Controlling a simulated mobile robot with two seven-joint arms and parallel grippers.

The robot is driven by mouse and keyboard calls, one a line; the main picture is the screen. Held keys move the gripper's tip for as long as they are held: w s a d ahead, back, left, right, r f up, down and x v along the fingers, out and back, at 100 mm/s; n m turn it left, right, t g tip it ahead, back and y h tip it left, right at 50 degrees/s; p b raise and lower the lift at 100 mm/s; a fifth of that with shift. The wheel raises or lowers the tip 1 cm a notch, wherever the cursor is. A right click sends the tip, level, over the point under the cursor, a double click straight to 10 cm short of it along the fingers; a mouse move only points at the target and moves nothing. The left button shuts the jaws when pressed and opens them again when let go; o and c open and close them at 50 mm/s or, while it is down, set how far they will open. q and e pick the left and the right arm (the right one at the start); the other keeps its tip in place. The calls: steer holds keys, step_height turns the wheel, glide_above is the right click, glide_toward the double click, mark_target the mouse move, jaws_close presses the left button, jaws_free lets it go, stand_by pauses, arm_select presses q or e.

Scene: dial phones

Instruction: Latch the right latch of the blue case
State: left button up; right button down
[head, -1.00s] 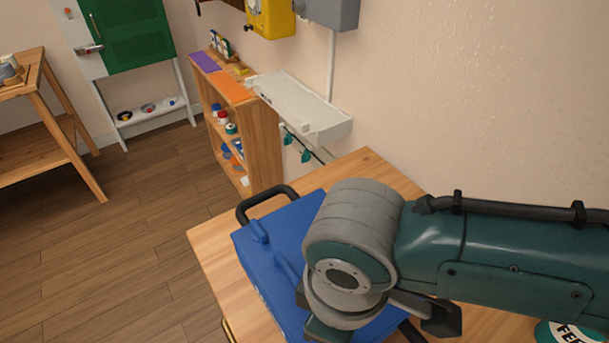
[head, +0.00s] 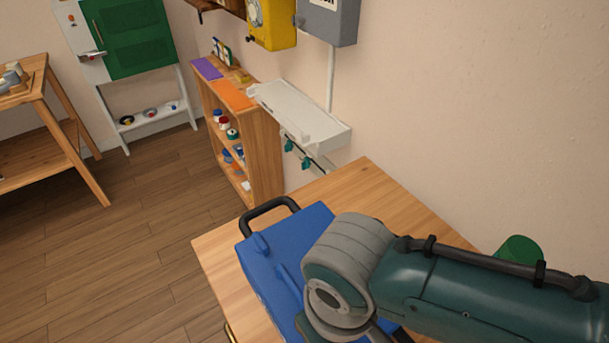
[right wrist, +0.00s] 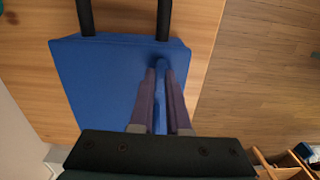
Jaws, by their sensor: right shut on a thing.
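The blue case (head: 318,222) lies on the wooden table, partly covered by my right arm in the head view. One raised blue latch (head: 258,244) shows near its left end, and a raised blue bar (head: 289,281) runs nearer to my wrist. In the right wrist view the case (right wrist: 105,80) shows its flat blue face. My right gripper (right wrist: 161,66) is shut on a narrow raised blue latch piece (right wrist: 160,100) near the case's right edge. The head view hides the fingers behind my wrist. My left gripper is out of view.
A black handle (head: 268,204) sticks out of the case's left end. Bare wooden table (head: 375,195) lies behind the case. A green object (head: 520,250) stands behind my right arm. A white shelf (head: 300,115) hangs on the wall beyond the table.

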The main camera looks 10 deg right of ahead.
stand_by(0.3)
steer(key=c, duration=0.9)
jaws_free()
step_height(320, 180, up, 10)
steer(key=p, duration=0.3)
